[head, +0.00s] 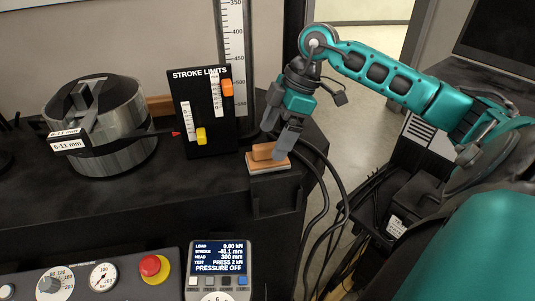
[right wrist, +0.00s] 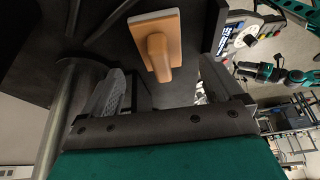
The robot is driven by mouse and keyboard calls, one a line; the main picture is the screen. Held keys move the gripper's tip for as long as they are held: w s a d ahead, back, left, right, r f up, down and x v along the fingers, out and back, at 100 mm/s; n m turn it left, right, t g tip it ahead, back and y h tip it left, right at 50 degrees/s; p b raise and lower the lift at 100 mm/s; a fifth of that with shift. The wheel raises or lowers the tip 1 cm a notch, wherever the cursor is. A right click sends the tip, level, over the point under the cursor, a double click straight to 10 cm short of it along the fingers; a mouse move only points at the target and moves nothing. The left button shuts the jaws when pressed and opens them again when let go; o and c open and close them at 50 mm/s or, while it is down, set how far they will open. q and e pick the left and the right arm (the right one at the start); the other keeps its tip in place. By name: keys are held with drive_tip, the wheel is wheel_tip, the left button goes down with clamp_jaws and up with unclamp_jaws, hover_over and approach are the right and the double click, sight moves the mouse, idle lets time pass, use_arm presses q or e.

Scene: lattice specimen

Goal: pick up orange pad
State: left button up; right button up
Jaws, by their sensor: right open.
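The orange pad (head: 264,163) is a tan-orange block with a raised grip on a flat, pale-edged base. In the right wrist view the pad (right wrist: 157,47) lies beyond the gap between the two fingers of my right gripper (right wrist: 161,78). The jaws are open with nothing between them; I cannot tell whether a finger touches the pad.
A black stroke limits panel (head: 205,112) stands left of the pad, with a round metal fixture (head: 99,125) farther left. A control display (head: 219,262) and a red button (head: 150,266) are in front. Black cables (head: 325,190) hang right of the bench corner.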

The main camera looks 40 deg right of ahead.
sight(270, 144)
drive_tip(key=x, duration=0.4)
drive_tip(key=shift+a+f, duration=0.15)
drive_tip(key=shift+f, duration=0.05)
use_arm(q)
drive_tip(key=shift+w+r, duration=0.3)
drive_tip(key=shift+w, duration=0.1)
use_arm(e)
drive_tip(key=shift+c, duration=0.2)
use_arm(q)
drive_tip(key=shift+s+f, duration=0.1)
drive_tip(key=shift+s, duration=0.15)
use_arm(e)
drive_tip(key=c, duration=1.1)
drive_tip(key=shift+r, duration=0.2)
use_arm(q)
drive_tip(key=shift+w+r+p, duration=0.15)
drive_tip(key=shift+r+p, duration=0.9)
drive_tip(key=shift+r, duration=0.05)
use_arm(e)
wheel_tip(270, 144, up, 20)
drive_tip(key=shift+f, duration=0.15)
